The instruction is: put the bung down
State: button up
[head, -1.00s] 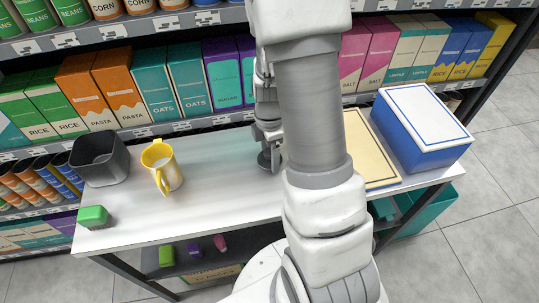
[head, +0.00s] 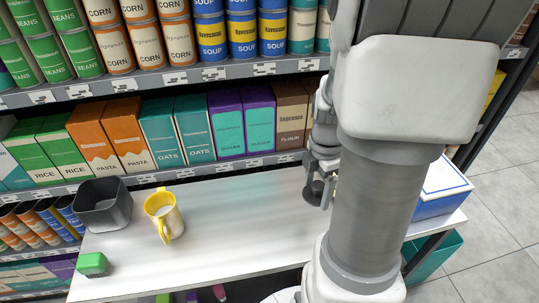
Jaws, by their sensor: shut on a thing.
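My gripper (head: 324,192) hangs over the right part of the white counter (head: 237,222), beside my large white and grey arm. It is shut on a small dark grey round thing (head: 314,188), which I take to be the bung. The bung shows at the left of the fingers and seems held above the counter top. My arm hides part of the gripper and the counter to its right, so the exact height cannot be told.
On the counter's left are a dark grey bin (head: 103,204), a yellow cup (head: 164,214) and a green-topped block (head: 93,264). A blue and white box (head: 440,190) stands at the right, partly behind my arm. Stocked shelves line the back. The counter's middle is clear.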

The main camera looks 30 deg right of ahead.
jog(key=shift+s+d, duration=0.15)
jog(key=w+a+f+m+p, duration=0.3)
jog(key=w+a+m+p, duration=0.1)
jog(key=w+a+m, duration=1.1)
jog(key=shift+a+f+m, duration=0.15)
jog(key=shift+a+m, duration=0.65)
jog(key=shift+a, duration=0.95)
